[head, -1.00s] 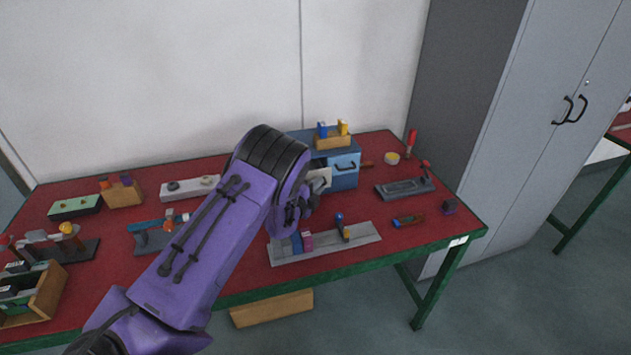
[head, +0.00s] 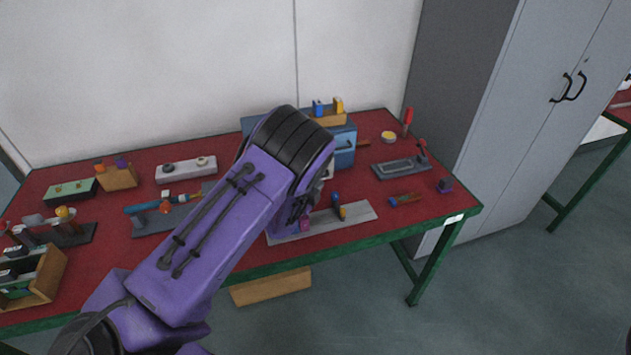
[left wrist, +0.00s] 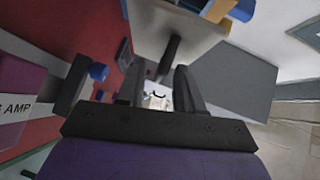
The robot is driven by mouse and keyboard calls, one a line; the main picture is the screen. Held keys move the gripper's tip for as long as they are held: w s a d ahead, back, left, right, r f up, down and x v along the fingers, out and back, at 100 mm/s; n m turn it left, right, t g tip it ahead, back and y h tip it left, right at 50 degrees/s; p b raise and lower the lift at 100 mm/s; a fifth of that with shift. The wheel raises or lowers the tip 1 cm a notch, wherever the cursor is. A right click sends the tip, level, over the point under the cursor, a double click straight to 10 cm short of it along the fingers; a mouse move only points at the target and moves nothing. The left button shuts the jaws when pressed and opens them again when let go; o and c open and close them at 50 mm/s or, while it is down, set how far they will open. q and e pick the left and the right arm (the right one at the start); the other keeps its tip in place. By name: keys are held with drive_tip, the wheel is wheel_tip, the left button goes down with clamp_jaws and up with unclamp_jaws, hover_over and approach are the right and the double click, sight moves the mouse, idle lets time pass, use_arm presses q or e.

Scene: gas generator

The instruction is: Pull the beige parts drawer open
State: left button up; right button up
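The blue parts cabinet (head: 344,150) stands at the back of the red bench, largely hidden behind my left arm. A small bit of the beige drawer (head: 328,170) shows beside my wrist in the head view; how far it is open cannot be told there. In the left wrist view the beige drawer front (left wrist: 160,22) is close, with its dark handle (left wrist: 170,52) sticking out towards me. My left gripper (left wrist: 159,75) has its two fingers apart, with the handle in line with the gap; contact cannot be made out. My right gripper is not in view.
A grey plate (head: 355,213) with small parts lies in front of the cabinet, partly under my left wrist. A dark tray (head: 400,167) and a screwdriver (head: 406,199) lie to the right. A grey locker (head: 530,110) stands beyond the bench's right end.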

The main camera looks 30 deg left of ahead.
use_arm(q)
drive_tip(key=s+b, duration=0.1)
drive_tip(key=s, duration=0.2)
drive_tip(key=s+b, duration=0.1)
drive_tip(key=s, duration=0.2)
drive_tip(key=s+r+b, duration=0.1)
drive_tip(key=s, duration=0.2)
drive_tip(key=shift+s+d+r, duration=0.1)
drive_tip(key=shift+s+d, duration=0.15)
drive_tip(key=shift+d, duration=0.05)
drive_tip(key=shift+s+r, duration=0.2)
drive_tip(key=shift+s, duration=0.3)
